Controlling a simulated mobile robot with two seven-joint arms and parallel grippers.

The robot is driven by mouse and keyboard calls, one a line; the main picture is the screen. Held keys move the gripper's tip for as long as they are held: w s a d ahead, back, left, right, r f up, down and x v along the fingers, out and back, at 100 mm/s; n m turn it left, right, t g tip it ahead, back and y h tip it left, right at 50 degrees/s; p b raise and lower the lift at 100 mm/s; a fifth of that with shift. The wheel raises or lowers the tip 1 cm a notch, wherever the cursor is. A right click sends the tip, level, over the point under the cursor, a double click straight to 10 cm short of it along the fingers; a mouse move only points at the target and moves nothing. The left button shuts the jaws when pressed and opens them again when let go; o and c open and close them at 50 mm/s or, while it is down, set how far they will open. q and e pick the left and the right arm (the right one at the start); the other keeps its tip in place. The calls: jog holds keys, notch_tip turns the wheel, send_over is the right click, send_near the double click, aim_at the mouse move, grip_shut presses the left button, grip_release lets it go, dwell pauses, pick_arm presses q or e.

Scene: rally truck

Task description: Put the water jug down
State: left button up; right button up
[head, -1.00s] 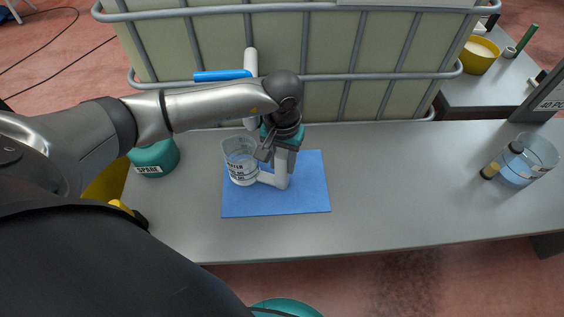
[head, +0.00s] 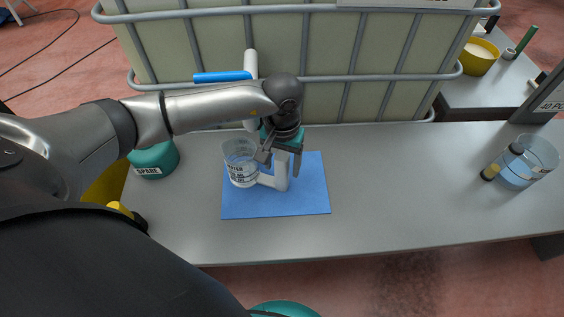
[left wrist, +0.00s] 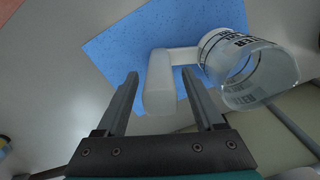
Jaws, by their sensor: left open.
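The water jug (head: 240,163) is a clear cup with dark lettering and a white handle. It stands upright on the blue mat (head: 300,198) on the grey bench. In the left wrist view the jug (left wrist: 245,70) is at the upper right, with its handle (left wrist: 160,80) between my fingers. My left gripper (head: 281,160) is open, its two fingers on either side of the handle's upright grip, with a gap showing on both sides in the left wrist view (left wrist: 163,85). My right gripper is not in view.
A caged tank (head: 290,50) with a blue-handled tap (head: 222,76) stands behind the bench. A teal SPARE container (head: 153,160) is at the left. A clear vessel (head: 528,165) with a dark-and-yellow cylinder is at the right. The bench (head: 400,180) between is clear.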

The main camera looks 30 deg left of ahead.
aim_at(282, 156)
pick_arm(q)
jog(key=shift+r, duration=0.1)
notch_tip(282, 156, up, 5)
jog(key=shift+f+p, duration=0.2)
jog(key=shift+p, duration=0.6)
notch_tip(282, 156, up, 8)
jog(key=shift+f+p, duration=0.25)
jog(key=shift+p, duration=0.55)
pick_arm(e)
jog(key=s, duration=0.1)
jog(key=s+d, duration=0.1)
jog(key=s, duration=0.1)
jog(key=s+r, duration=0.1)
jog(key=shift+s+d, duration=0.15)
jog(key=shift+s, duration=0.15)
pick_arm(q)
jog(key=shift+s+f, duration=0.1)
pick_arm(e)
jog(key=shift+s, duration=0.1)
